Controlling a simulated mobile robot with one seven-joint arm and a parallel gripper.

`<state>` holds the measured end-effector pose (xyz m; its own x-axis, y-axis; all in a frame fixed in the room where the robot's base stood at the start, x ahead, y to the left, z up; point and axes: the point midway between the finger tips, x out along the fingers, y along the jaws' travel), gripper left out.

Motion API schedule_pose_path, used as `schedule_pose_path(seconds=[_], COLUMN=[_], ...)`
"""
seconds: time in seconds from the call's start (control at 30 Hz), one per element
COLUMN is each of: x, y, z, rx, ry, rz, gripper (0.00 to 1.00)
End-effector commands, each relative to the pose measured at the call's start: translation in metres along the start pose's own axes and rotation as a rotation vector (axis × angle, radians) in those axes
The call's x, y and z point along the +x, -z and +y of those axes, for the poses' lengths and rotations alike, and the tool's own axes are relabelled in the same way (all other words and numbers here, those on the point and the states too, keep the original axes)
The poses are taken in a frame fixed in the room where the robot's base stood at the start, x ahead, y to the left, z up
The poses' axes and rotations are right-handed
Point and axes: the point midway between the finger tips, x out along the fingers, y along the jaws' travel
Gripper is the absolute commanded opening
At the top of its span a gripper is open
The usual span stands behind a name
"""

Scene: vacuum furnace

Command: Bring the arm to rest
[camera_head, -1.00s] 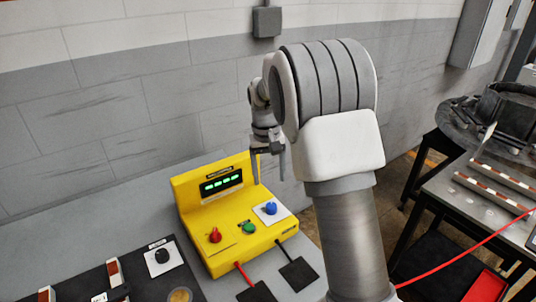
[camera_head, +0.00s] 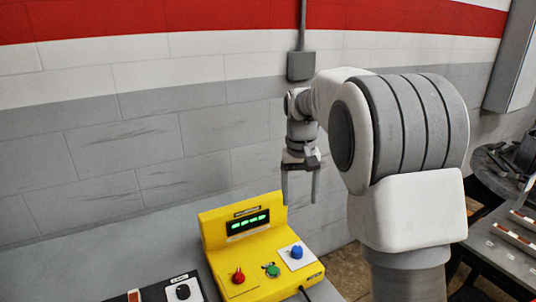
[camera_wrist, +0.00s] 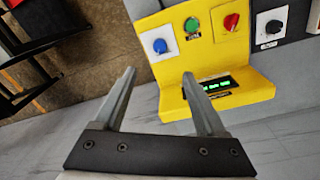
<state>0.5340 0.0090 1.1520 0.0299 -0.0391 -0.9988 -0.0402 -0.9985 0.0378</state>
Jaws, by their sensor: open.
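My gripper (camera_head: 300,188) hangs from my arm with its fingers pointing down, above and behind the right part of the yellow control box in the head view. Its two fingers are apart with nothing between them. In the wrist view my gripper (camera_wrist: 165,85) shows both fingers spread. The yellow control box (camera_head: 215,230) has a lit green display, a red knob (camera_head: 238,276), a green knob (camera_head: 271,270) and a blue knob (camera_head: 296,252). The box also shows in the wrist view (camera_wrist: 245,62), beyond the fingers, and the gripper looks clear of it.
A grey wall with a red band stands behind, with a small grey box (camera_head: 300,66) on it. A black knob (camera_head: 183,291) sits left of the yellow box. The space left of my gripper is free.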

Motion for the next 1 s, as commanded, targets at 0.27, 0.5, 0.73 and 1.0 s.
schedule_pose_path(seconds=[0.27,0.5,0.73,1.0], x=[-0.055,-0.079,-0.081,-0.064], y=[-0.071,-0.139,-0.204,-0.266], z=[0.011,0.017,0.020,0.022], rx=[0.001,-0.008,-0.017,-0.026], ry=[0.042,0.062,0.066,0.055], rz=[0.118,0.221,0.322,0.425], gripper=[0.73,0.73,0.73,0.73])
